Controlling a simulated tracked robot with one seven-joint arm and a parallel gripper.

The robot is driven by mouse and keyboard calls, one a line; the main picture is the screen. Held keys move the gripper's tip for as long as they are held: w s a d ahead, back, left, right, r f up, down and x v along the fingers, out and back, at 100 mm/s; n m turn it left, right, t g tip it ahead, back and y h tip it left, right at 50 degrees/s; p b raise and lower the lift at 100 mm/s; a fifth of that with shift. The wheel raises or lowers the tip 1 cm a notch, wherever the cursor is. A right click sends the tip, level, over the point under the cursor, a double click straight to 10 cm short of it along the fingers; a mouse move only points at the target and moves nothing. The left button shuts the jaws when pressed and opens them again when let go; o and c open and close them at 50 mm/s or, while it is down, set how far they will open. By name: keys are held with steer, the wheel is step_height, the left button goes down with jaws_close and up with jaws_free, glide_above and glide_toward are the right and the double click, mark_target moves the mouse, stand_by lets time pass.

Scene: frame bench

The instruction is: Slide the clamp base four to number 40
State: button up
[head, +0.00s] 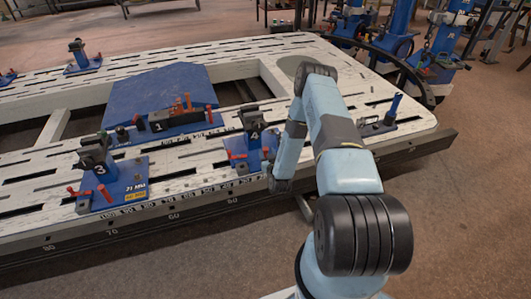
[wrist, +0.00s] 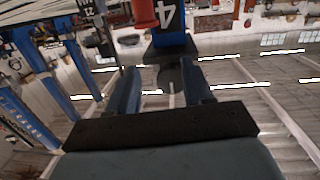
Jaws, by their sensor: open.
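Clamp base four (head: 250,145) is a blue plate with a dark clamp block marked 4 and red handles. It stands near the front edge of the white slotted bench (head: 40,218). My gripper (head: 272,172) is low at its right side, partly hidden by my arm. In the wrist view my gripper (wrist: 165,90) has its two fingers apart, with the dark part of clamp base four (wrist: 172,22) just beyond and between the tips. Whether they touch it I cannot tell. A number scale (head: 180,197) runs along the front edge; the 40 is too small to read surely.
Clamp base three (head: 110,185) stands to the left on the front rail. A blue block with clamp base one (head: 165,112) is behind. Another small clamp (head: 380,122) stands to the right. The rail between bases three and four looks mostly free.

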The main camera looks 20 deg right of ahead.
steer(key=m+h, duration=0.1)
steer(key=h, duration=0.1)
glide_toward(266, 153)
steer(key=shift+t, duration=0.4)
steer(key=w, duration=0.3)
steer(key=w+d, duration=0.1)
steer(key=w, duration=0.7)
steer(key=shift+w+d+f, duration=0.1)
steer(key=shift+d+f, duration=0.2)
steer(key=shift+d, duration=0.1)
jaws_close()
